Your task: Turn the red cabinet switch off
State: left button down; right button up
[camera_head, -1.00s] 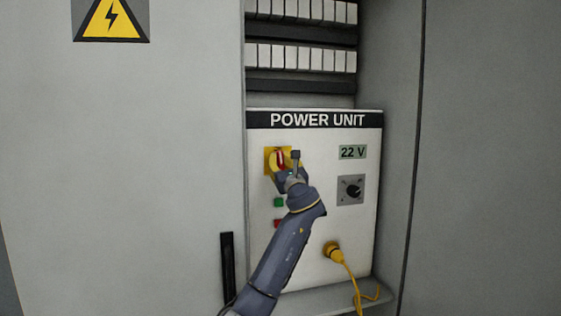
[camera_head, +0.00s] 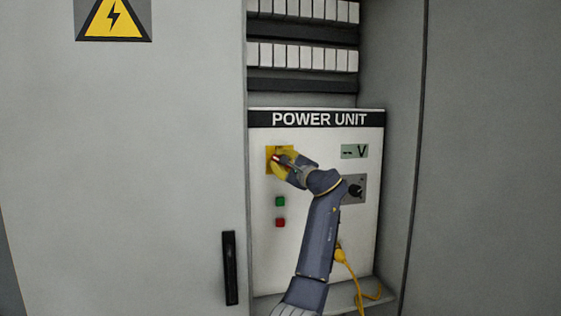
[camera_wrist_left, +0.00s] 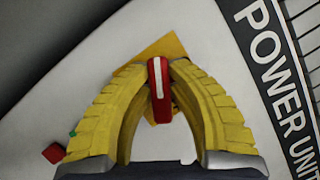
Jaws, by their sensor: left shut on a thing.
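The red switch (camera_head: 277,158) sits on a yellow plate (camera_head: 271,153) at the upper left of the white power unit panel (camera_head: 262,250). Its handle lies close to level in the head view. My left gripper (camera_head: 279,160) is at the switch, turned sideways. In the left wrist view the yellow fingers (camera_wrist_left: 158,82) are closed on both sides of the red handle (camera_wrist_left: 159,92), which has a white stripe. Part of the switch is hidden by the fingers in the head view. The display (camera_head: 354,152) reads "-- V". My right gripper is not in view.
A green button (camera_head: 280,201) and a red button (camera_head: 280,223) are below the switch. A yellow plug and cable (camera_head: 343,256) hang at the lower right. Cabinet walls flank the panel.

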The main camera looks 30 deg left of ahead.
pick_arm(q)
jog(key=n, duration=0.2)
jog(key=n+g+h, duration=0.1)
jog(key=n, duration=0.2)
jog(key=shift+f+n+h, duration=0.15)
jog(key=shift+n+h, duration=0.15)
dwell(0.4)
jog(key=c, duration=1.3)
grip_release()
jog(key=shift+w, duration=0.1)
jog(key=v, duration=1.2)
jog(key=shift+w, duration=0.1)
